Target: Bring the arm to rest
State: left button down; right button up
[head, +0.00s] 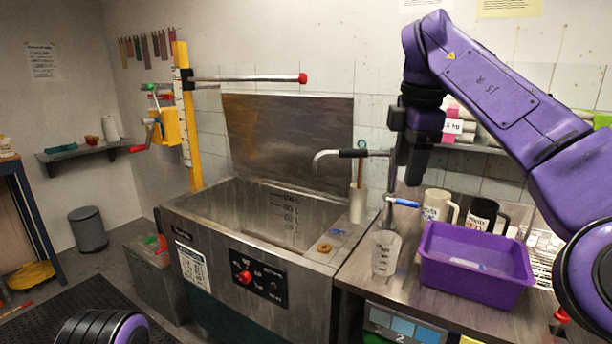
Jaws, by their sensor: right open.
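My right arm is purple and comes in from the right edge, bent at a raised elbow. Its dark gripper (408,168) hangs down from the wrist, open, with nothing seen between its fingers. It shows in front of the wall, over the back of the counter, beside the metal tap (372,153) with a blue lever. I cannot tell whether it touches the tap. Of my left arm only a dark and purple part shows at the bottom left. My left gripper is out of view.
A steel sink (300,262) stands left of the counter. On the counter are a purple tub (474,278), a clear measuring beaker (385,253), a cream mug (436,205) and a black mug (482,214). A yellow post (186,120) with a red-tipped bar stands behind the sink.

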jog(key=w+d+f+n+t+h, duration=0.35)
jog(key=f+n+h, duration=0.25)
jog(key=n, duration=0.2)
jog(key=w+d+f+n+t+h, duration=0.2)
jog(key=w+f+n+h, duration=0.35)
jog(key=f+n, duration=0.2)
jog(key=s+a+f+n+t+y, duration=0.1)
jog(key=s+f+n+t+y, duration=0.15)
jog(key=f+n, duration=0.8)
jog(key=s+a+f+n+t+y, duration=0.1)
jog(key=f+n+t, duration=0.2)
jog(key=f+n, duration=0.75)
jog(key=s+d+f+n+g+y, duration=0.2)
jog(key=s+f+n+g+y, duration=0.45)
jog(key=s+f, duration=1.3)
jog(key=s+d+f+n+g, duration=0.1)
jog(key=s+d+f, duration=0.1)
jog(key=s, duration=0.6)
jog(key=s+d+f+n+g+h, duration=0.1)
jog(key=s+f, duration=0.3)
jog(key=s, duration=0.4)
jog(key=s+d+f+n+g+h, duration=0.1)
jog(key=s+d+f+n, duration=0.1)
jog(key=s, duration=0.6)
jog(key=shift+d+f, duration=0.65)
jog(key=shift+d, duration=0.25)
